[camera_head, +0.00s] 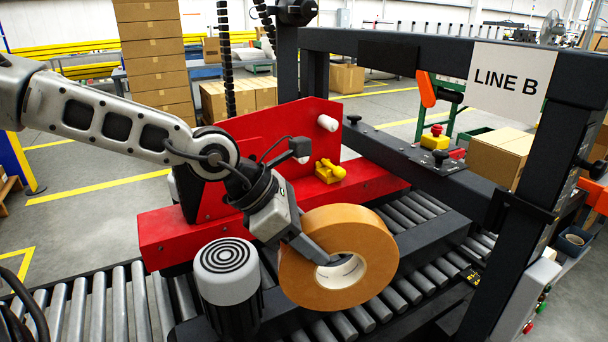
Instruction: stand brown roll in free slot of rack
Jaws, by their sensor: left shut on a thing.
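A large brown roll (365,238) with a pale core is in the middle of the head view, its round face turned toward me. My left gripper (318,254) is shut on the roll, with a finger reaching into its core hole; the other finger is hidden. The roll is over the roller conveyor (405,290), in front of the red machine part; I cannot tell whether it touches anything below. I cannot make out a rack or a free slot in this view. My right gripper is not in view.
A white-topped cylinder (226,270) stands just left of the roll. A red block (165,236) with a yellow knob (329,171) is behind it. A dark frame with a LINE B sign (506,82) stands on the right.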

